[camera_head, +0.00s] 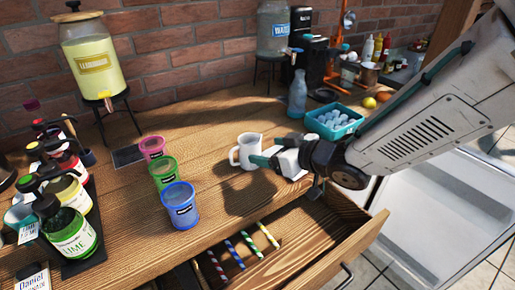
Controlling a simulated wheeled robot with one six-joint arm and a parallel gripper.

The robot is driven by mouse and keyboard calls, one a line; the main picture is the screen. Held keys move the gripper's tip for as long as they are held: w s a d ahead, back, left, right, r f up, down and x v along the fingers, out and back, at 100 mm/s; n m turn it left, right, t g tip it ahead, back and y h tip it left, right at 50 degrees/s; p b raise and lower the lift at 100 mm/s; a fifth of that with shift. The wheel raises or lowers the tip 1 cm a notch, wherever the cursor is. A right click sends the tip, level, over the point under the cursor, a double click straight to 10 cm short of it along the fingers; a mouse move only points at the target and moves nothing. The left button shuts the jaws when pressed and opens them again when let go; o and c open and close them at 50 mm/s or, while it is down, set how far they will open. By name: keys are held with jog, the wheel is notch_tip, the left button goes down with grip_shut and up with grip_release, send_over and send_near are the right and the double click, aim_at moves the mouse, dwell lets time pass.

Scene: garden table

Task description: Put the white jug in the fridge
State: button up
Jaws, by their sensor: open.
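The white jug (248,151) stands upright on the wooden table, with its handle toward the left. My gripper (266,161) reaches in from the right and is open, its visible finger close to the jug's right side. I cannot tell whether it touches the jug. The other finger is mostly hidden. A white, open compartment with a glassy shelf, seemingly the fridge (452,200), is at the lower right below the table edge, partly hidden behind my arm.
An open drawer (350,237) with several striped straws juts out below the jug. Pink, green and blue cups (180,207) stand left of the jug. A teal ice tray (333,123) and a bottle (298,95) stand behind my gripper. Bottles crowd the left side.

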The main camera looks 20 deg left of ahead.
jog(key=v, duration=0.5)
jog(key=shift+f, duration=0.1)
jog(key=shift+a, duration=0.1)
jog(key=w+d+r+m+t+h, duration=0.1)
jog(key=d+r+m+h, duration=0.15)
jog(key=d, duration=0.55)
jog(key=w+d+r+m+t+h, duration=0.15)
jog(key=d+h, duration=0.25)
jog(key=d, duration=0.4)
jog(key=d+r+m+h, duration=0.1)
jog(key=d+m+h, duration=0.25)
jog(key=d, duration=0.45)
jog(key=s+d+r+m+g+h, duration=0.1)
jog(key=s+d, duration=0.4)
jog(key=s, duration=0.5)
jog(key=s+d+r+m+g+h, duration=0.1)
jog(key=s+d+m+g, duration=0.3)
jog(key=s, duration=0.6)
jog(key=shift+d+g, duration=0.4)
jog(key=shift+g, duration=0.35)
jog(key=s, duration=0.2)
jog(key=shift+s+a+r+g, duration=0.15)
jog(key=shift+s+r+g, duration=0.05)
jog(key=shift+s+g, duration=0.2)
jog(key=c, duration=0.6)
jog(key=shift+s, duration=0.15)
jog(key=c, duration=0.8)
